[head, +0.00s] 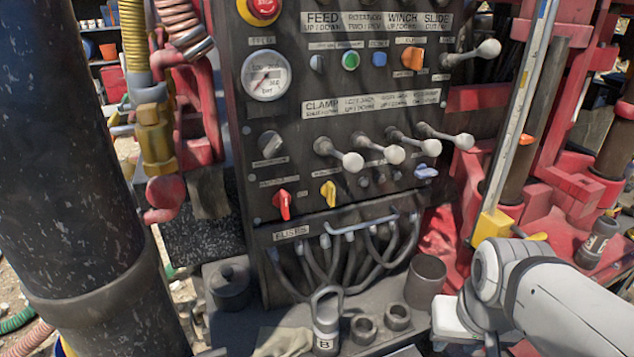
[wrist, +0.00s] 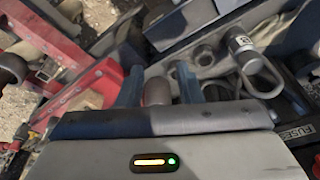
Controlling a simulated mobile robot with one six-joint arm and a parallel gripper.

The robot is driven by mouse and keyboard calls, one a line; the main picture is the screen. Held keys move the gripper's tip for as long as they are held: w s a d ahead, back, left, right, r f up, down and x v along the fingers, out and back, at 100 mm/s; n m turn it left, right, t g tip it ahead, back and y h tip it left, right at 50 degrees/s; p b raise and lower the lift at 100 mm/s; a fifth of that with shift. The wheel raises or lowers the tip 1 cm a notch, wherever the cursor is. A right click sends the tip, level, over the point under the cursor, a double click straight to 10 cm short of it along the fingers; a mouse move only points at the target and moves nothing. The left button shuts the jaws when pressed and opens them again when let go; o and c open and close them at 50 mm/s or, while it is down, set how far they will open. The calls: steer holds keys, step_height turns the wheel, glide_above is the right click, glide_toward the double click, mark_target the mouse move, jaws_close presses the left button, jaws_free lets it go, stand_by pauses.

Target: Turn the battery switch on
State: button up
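The control panel (head: 300,110) stands upright in the head view. A red rotary switch (head: 283,204) sits at its lower left, with a yellow rotary switch (head: 328,193) to its right. Their small labels are too blurred to read, so I cannot confirm which is the battery switch. My gripper (wrist: 158,74) shows two blue fingers standing apart, with nothing held. In the wrist view a brown cup (wrist: 157,91) appears between the fingers; I cannot tell how far beyond them it is. In the head view my arm is at lower right, away from the switches, and the fingers are not clear.
Several levers with round grey knobs (head: 353,162) stick out from the panel. Cables hang below the fuses label (head: 291,233). A shackle (head: 326,320), round rings and a dark cup (head: 426,282) stand on the ledge. A large black pipe (head: 70,150) stands at left.

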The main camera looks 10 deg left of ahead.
steer(key=w+a+n+t+y+b, duration=0.1)
steer(key=w+a+n+t, duration=0.15)
steer(key=w+a, duration=0.35)
steer(key=n+t+y, duration=0.4)
steer(key=t+y, duration=0.4)
steer(key=t, duration=0.2)
glide_toward(287, 206)
steer(key=x, duration=0.3)
steer(key=shift+w+a+p, duration=0.35)
steer(key=shift+w+p, duration=0.15)
steer(key=shift+p, duration=0.1)
steer(key=shift+p+x, duration=0.55)
steer(key=shift+x, duration=2.25)
steer(key=shift+f, duration=0.1)
steer(key=shift+c, duration=0.2)
